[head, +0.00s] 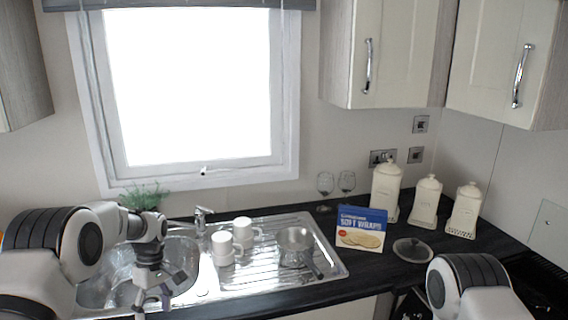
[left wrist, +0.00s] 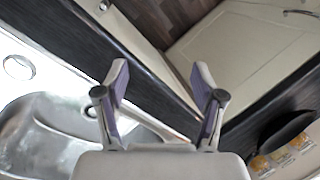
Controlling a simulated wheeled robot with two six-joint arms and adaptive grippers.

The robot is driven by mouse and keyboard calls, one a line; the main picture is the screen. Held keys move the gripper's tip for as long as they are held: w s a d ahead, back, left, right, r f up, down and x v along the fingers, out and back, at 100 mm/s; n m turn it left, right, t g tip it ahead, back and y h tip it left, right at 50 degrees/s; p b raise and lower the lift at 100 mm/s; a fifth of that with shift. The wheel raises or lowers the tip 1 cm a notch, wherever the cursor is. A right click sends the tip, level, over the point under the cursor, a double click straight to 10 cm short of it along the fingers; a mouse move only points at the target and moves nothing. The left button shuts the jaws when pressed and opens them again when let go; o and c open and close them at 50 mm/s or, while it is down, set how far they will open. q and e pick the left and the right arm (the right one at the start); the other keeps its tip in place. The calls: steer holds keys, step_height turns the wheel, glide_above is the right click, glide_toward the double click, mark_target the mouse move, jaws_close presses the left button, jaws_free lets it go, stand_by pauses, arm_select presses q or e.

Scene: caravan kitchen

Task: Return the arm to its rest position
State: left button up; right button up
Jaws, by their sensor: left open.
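My left arm comes in from the left in the head view. Its left gripper (head: 153,298) hangs over the front of the sink (head: 184,250), pointing down. In the left wrist view the left gripper (left wrist: 160,85) has its two fingers apart with nothing between them. Beyond the fingers are the dark worktop edge (left wrist: 165,95) and a cream cupboard front (left wrist: 240,50). My right arm shows only as a rounded link at the lower right of the head view; its gripper is out of view.
White mugs (head: 222,247) and a metal pan (head: 296,247) stand on the drainer. A soft wraps box (head: 361,228), a glass lid (head: 412,250), two wine glasses (head: 325,186) and three cream canisters (head: 386,192) stand to the right. A plant (head: 143,197) is behind the sink.

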arm_select(q)
steer(key=s+d+f+m+g+b, duration=0.2)
steer(key=s+d+f+g+b, duration=0.15)
steer(key=s+f, duration=1.75)
steer(key=s+d+f+m+t, duration=0.15)
steer(key=s+m, duration=0.25)
steer(key=s, duration=0.7)
steer(key=s+d+f+m+t, duration=0.1)
steer(key=s+f+m+t, duration=0.15)
steer(key=s, duration=0.75)
steer(key=w+m+t, duration=0.1)
steer(key=w+m, duration=0.1)
steer(key=w+r+m+t, duration=0.1)
steer(key=w+t, duration=0.1)
steer(key=shift+w+d+m, duration=0.1)
steer(key=shift+w+m, duration=0.1)
steer(key=shift+m, duration=0.15)
